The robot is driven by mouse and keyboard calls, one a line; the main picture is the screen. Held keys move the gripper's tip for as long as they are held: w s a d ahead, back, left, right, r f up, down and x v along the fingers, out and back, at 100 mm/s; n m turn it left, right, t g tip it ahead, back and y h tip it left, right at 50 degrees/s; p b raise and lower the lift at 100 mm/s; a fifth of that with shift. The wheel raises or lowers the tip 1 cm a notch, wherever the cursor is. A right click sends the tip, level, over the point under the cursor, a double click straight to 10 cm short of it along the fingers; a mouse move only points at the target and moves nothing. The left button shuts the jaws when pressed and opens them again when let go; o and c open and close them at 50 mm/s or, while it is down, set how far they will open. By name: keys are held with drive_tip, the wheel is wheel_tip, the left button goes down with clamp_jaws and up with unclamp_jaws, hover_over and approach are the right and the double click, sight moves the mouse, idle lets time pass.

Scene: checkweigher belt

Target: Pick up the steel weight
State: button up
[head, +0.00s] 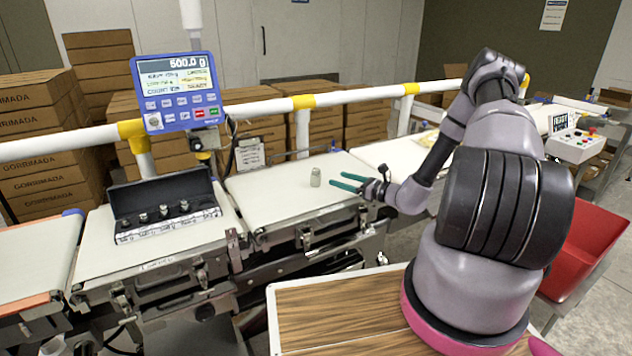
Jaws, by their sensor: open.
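A small steel weight (316,177), a cylinder with a knob on top, stands upright on the pale belt of the checkweigher (268,205). My gripper (337,180) is open, its two green fingers pointing left toward the weight. The fingertips are just to the right of the weight in the picture. They look apart from it, and the weight is not held. Whether the fingers are at its exact height is hard to tell from this one view.
An open black case (128,205) with several smaller weights sits on the left belt section. A blue display (179,92) reading 500.0 g stands behind it. A white and yellow rail (262,107) runs behind the belt. Belt around the weight is clear.

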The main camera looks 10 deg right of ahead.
sight(319, 173)
drive_tip(key=shift+w+a+f, duration=0.1)
drive_tip(key=shift+w+f, duration=0.05)
drive_tip(key=shift+f, duration=0.05)
drive_tip(key=x, duration=1)
drive_tip(key=shift+w+a+f, duration=0.1)
drive_tip(key=shift+f, duration=0.05)
clamp_jaws()
